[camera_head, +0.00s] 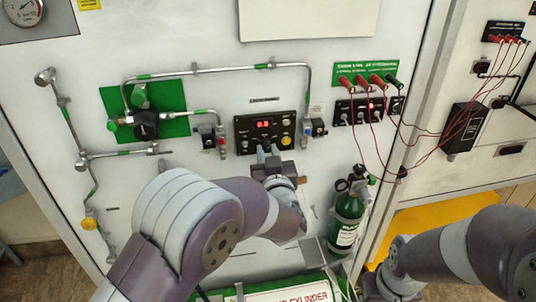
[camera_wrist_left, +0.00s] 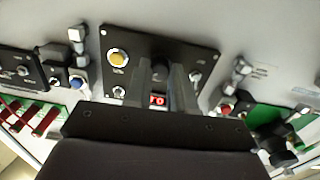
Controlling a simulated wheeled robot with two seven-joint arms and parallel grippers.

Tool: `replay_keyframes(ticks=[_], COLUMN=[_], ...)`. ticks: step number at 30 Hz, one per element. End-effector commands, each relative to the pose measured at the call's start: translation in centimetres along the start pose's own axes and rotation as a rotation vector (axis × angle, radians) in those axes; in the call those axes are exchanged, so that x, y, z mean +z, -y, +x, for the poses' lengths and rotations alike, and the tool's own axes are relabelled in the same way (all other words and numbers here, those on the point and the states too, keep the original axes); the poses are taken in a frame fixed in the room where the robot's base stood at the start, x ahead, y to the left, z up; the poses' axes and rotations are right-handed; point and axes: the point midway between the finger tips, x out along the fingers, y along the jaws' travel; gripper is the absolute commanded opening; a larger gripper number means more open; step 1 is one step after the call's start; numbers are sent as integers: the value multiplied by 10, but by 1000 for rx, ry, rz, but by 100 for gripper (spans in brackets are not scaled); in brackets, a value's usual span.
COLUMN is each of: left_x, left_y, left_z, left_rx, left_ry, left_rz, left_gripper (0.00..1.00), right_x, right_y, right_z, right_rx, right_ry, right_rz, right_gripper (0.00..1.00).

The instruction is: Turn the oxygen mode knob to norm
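The oxygen panel (camera_head: 243,133) is a black plate with a red digital display (camera_head: 265,124) and a yellow button (camera_head: 286,140). It shows upside down in the left wrist view (camera_wrist_left: 190,48). My left gripper (camera_head: 268,152) is at the panel's lower edge. In the left wrist view its two fingers (camera_wrist_left: 160,80) stand apart, on either side of a dark round knob (camera_wrist_left: 158,72). Whether they touch the knob is not clear. The knob's marks and mode labels cannot be read. The fingers partly cover the display. My right gripper is not in view; only its arm shows at the lower right.
Small toggles (camera_wrist_left: 196,77) and the yellow button (camera_wrist_left: 118,57) sit close to the fingers. Pipes and valves (camera_head: 145,124) are on the wall at left. Red cables (camera_head: 437,150) hang at right above a green cylinder (camera_head: 347,218). A green-edged sign (camera_head: 290,293) is at the bottom.

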Motion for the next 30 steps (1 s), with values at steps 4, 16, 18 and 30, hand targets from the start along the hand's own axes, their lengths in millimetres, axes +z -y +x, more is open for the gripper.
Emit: replay_keyframes(ticks=[4, 16, 18, 30], left_x=[1, 8, 8, 8], left_y=[0, -1, -1, -2], left_z=[0, 0, 0, 0], left_rx=[0, 0, -1, 1], left_ry=[0, -8, -11, -22], left_rz=[-10, -226, -292, -672], left_gripper=[0, 0, 0, 0], right_x=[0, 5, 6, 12], right_y=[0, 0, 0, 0], right_z=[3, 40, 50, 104], right_rx=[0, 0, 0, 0], right_ry=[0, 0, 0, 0], right_rz=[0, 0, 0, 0], right_gripper=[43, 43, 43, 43])
